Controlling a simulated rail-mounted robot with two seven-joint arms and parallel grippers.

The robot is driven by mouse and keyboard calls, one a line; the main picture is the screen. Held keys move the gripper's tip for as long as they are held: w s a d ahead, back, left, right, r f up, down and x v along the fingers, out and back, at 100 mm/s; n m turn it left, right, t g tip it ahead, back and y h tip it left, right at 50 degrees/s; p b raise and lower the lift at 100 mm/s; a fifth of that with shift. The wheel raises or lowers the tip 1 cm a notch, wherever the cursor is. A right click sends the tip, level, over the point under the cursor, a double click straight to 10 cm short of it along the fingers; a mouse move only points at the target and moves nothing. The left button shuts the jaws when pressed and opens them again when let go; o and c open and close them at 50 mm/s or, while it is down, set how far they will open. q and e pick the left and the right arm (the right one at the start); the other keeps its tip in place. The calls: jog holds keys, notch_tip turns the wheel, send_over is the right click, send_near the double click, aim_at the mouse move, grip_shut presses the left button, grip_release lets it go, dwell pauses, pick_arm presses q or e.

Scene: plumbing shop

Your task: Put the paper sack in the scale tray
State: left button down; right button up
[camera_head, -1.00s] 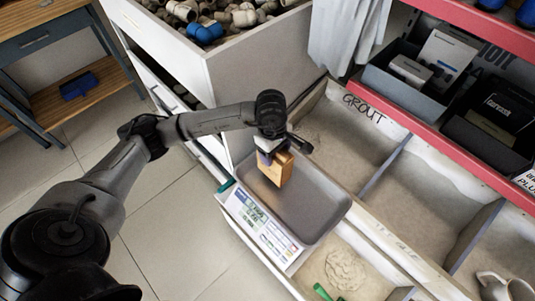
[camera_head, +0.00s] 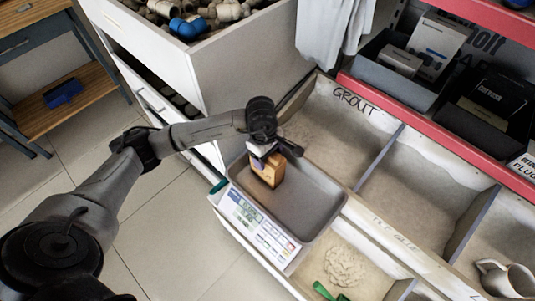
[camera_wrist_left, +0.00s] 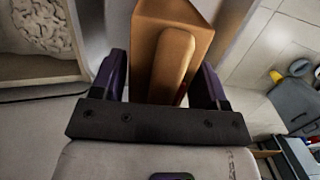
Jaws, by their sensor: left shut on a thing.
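The paper sack (camera_head: 268,171) is a small brown upright bag at the upper left part of the scale tray (camera_head: 312,215), a grey shallow pan. My left gripper (camera_head: 264,154) is above it, shut on its top. In the left wrist view the sack (camera_wrist_left: 170,45) stands between the two purple fingers (camera_wrist_left: 165,85). The sack appears to be in or just over the tray; I cannot tell whether its base touches. The scale's white panel (camera_head: 257,229) with its display is in front of the tray. My right gripper is not in view.
Bins of pale powder, one marked GROUT (camera_head: 345,105), lie behind and right of the scale. A green scoop (camera_head: 325,291) is in the near bin. A cabinet of pipe fittings (camera_head: 235,70) stands behind the arm.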

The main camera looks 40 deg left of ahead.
pick_arm(q)
jog(key=shift+c, duration=0.7)
grip_release()
jog(key=shift+f, duration=0.1)
